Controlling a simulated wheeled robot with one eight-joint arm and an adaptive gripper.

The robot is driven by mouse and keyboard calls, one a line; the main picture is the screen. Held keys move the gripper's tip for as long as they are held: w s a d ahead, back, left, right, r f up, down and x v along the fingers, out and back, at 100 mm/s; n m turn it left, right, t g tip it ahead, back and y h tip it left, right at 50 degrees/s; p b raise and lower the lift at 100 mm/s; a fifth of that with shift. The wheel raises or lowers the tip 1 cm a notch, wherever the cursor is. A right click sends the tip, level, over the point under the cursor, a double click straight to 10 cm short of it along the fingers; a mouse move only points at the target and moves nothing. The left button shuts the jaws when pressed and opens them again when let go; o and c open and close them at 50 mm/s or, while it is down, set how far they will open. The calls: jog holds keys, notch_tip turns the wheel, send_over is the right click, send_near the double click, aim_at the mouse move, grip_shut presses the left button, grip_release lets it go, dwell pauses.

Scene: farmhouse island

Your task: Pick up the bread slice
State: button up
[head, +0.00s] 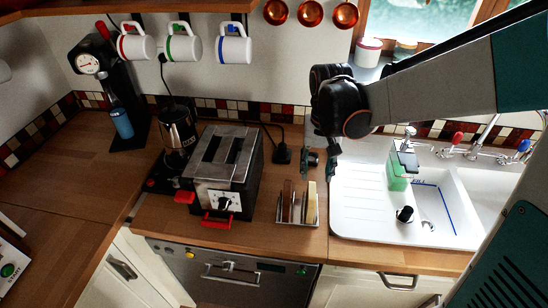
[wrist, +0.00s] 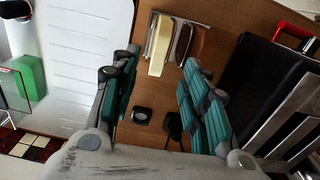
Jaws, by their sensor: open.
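A pale, cream-coloured bread slice (head: 311,203) stands on edge at the right side of a small metal rack (head: 298,222) on the wooden counter. A darker brown slice (head: 288,201) stands to its left in the same rack. In the wrist view the pale slice (wrist: 160,44) and the brown slice (wrist: 194,46) lie beyond the fingertips. My gripper (head: 319,168) is open and empty, above and behind the rack, apart from the slices. In the wrist view its green-padded fingers (wrist: 159,72) frame the counter, with the pale slice ahead between them.
A black toaster (head: 224,172) with red levers stands close left of the rack. The white sink (head: 365,200) is to the right, holding a green sponge or bottle (head: 398,178). A black plug or socket (head: 282,152) lies behind the rack. Mugs (head: 235,48) hang above.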

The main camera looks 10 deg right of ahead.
aim_at(312, 191)
notch_tip(312, 191, down, 6)
jog(key=shift+w+f+b, duration=0.1)
jog(key=shift+f+b, duration=0.05)
jog(key=shift+b, duration=0.45)
jog(key=f, duration=0.1)
jog(key=f+b, duration=0.1)
jog(key=f, duration=0.3)
jog(key=shift+w, duration=0.35)
jog(key=shift+c, duration=0.3)
grip_shut()
